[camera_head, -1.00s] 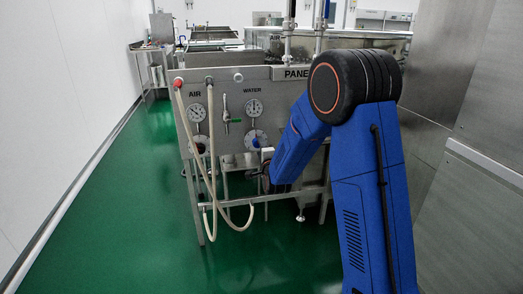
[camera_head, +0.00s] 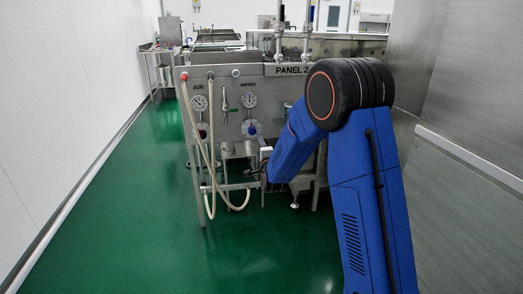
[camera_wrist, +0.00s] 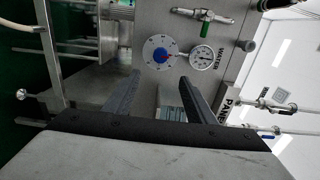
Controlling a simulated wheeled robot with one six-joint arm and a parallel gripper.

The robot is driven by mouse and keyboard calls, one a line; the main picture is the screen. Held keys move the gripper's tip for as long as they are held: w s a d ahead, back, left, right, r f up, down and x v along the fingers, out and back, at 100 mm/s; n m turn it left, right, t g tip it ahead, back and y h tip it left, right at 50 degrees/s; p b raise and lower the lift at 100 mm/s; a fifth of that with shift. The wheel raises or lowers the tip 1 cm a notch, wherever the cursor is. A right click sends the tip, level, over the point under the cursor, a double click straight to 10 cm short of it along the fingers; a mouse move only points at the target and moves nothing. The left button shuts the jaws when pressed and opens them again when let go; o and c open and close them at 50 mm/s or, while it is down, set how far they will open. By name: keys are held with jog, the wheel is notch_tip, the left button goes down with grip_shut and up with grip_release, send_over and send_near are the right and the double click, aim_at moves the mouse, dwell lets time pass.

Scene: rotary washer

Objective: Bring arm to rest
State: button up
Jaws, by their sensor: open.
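My blue arm stands on the right of the head view, bent at a black joint, with its forearm pointing down and left toward the steel panel (camera_head: 290,87) marked PANEL 2. My gripper (camera_head: 258,172) is small and dark at the forearm's end there, in front of the panel's lower part. In the wrist view my gripper (camera_wrist: 160,85) shows two dark fingers spread apart with nothing between them. Beyond the fingers are a blue knob on a round dial (camera_wrist: 160,52) and a water gauge (camera_wrist: 201,57), apart from the fingers.
Pale hoses (camera_head: 207,170) hang at the panel's left side. The green floor (camera_head: 130,210) is clear on the left, up to the white wall (camera_head: 60,100). A steel wall (camera_head: 470,160) stands close on the right. A small side table (camera_head: 155,50) is farther back.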

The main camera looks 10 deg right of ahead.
jog(key=shift+s, duration=0.1)
jog(key=s+d+r+n+g, duration=0.2)
jog(key=s+r+n+g, duration=0.15)
jog(key=s, duration=0.75)
jog(key=s+d+r+n+g, duration=0.25)
jog(key=s+r+n, duration=0.25)
jog(key=s, duration=0.6)
jog(key=s+d+f+n+g, duration=0.2)
jog(key=s+n+g, duration=0.1)
jog(key=s, duration=1.6)
jog(key=s+d+f+n+g, duration=0.2)
jog(key=s+n+g, duration=0.2)
jog(key=s, duration=1.5)
jog(key=shift+d+n, duration=0.2)
jog(key=shift+n, duration=1.05)
jog(key=shift+f, duration=0.1)
